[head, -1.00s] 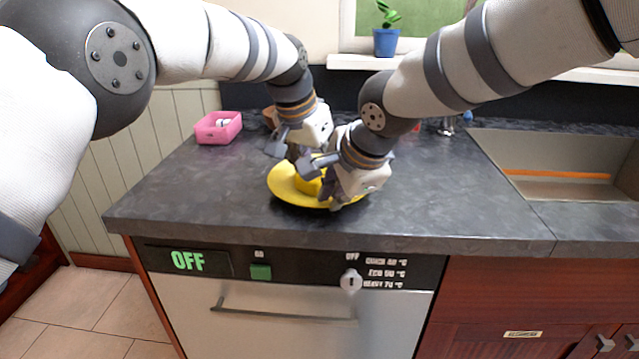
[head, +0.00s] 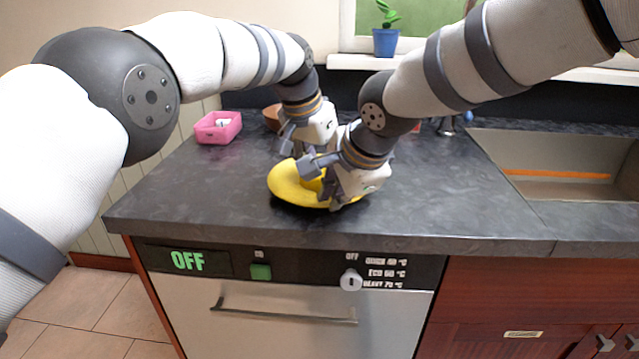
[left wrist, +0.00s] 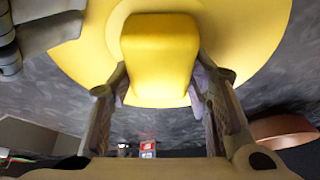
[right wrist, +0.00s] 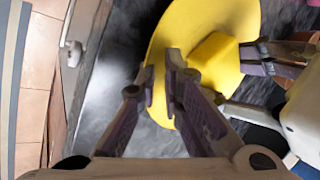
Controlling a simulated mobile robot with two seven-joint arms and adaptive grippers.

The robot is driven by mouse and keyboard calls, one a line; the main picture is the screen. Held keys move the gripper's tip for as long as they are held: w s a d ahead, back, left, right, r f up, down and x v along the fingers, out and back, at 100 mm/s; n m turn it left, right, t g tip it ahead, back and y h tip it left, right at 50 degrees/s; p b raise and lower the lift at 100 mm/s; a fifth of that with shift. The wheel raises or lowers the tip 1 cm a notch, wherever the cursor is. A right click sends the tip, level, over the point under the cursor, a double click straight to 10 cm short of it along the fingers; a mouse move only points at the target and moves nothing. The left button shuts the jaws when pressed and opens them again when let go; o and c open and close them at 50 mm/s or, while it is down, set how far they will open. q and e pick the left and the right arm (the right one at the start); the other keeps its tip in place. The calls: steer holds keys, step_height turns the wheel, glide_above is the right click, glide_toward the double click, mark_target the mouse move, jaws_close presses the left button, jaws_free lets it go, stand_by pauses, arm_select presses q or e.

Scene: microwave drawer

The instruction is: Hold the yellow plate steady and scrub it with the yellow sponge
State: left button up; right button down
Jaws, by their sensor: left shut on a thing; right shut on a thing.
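The yellow plate (head: 285,185) is on the dark counter near its front edge, partly hidden by my grippers. It also shows in the left wrist view (left wrist: 245,30) and the right wrist view (right wrist: 185,35). The yellow sponge (left wrist: 160,55) is over the plate, between the fingers of my left gripper (left wrist: 160,95), which is shut on it. In the right wrist view the sponge (right wrist: 213,60) appears against the plate's face. My right gripper (right wrist: 162,85) is shut on the plate's rim, at its near right side in the head view. The contact under the sponge is hidden.
A pink box (head: 218,127) stands at the counter's back left. A brown bowl (head: 271,117) is behind my left gripper. The sink (head: 560,165) is at the right. The dishwasher (head: 285,305) is below, its display reading OFF. The counter's left and right-centre are clear.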

arm_select(q)
steer(key=shift+s+a+f, duration=0.15)
steer(key=shift+s+a, duration=0.25)
steer(key=shift+s, duration=0.4)
arm_select(e)
steer(key=shift+f, duration=0.2)
arm_select(q)
steer(key=shift+w+d, duration=0.45)
steer(key=shift+w, duration=0.35)
step_height(320, 180, up, 6)
steer(key=shift+r, duration=0.1)
steer(key=a, duration=0.9)
